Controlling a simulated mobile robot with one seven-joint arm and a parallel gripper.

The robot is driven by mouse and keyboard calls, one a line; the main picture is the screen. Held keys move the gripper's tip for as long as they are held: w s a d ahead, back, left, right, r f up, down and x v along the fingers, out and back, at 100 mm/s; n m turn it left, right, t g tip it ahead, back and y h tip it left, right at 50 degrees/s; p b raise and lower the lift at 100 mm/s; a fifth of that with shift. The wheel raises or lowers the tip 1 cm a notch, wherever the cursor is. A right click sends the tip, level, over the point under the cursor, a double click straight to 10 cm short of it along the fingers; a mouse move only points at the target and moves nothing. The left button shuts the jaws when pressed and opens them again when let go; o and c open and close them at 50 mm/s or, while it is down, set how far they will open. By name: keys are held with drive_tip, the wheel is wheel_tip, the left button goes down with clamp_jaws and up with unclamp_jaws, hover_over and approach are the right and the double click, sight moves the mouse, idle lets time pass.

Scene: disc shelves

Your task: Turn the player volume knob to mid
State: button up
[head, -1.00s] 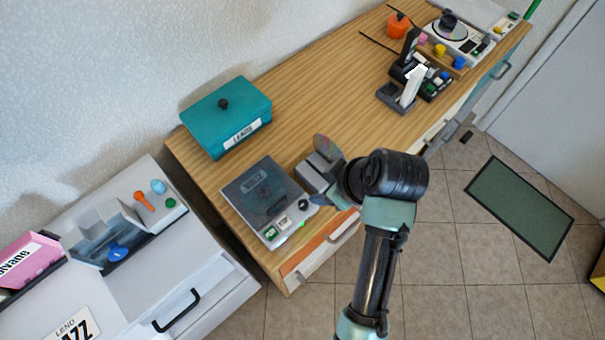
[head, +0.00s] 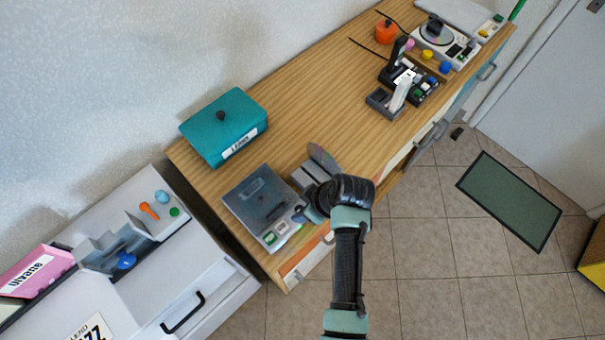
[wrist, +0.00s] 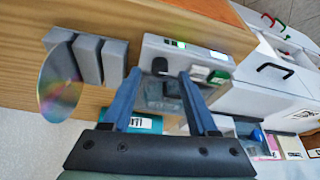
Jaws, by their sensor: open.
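The player (head: 250,197) is a grey box with a dark see-through lid, at the near left end of the wooden counter. In the wrist view its pale front (wrist: 213,57) carries a lit green light. Its dark round volume knob (wrist: 160,66) shows between and just beyond my fingertips. My gripper (wrist: 161,74) is open, with one blue finger to each side of the knob. I cannot tell whether either finger touches it. In the head view my gripper (head: 303,214) is at the player's front right corner and hides the knob.
A grey rack (head: 305,176) holding a shiny disc (head: 322,157) stands close beside the player. A teal box (head: 224,125) sits behind it. A white cabinet (head: 215,270) is at left. A black device (head: 425,90) and a turntable (head: 440,38) stand farther along the counter.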

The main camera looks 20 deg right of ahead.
sight(300, 210)
drive_tip(key=shift+x, duration=1.05)
clamp_jaws()
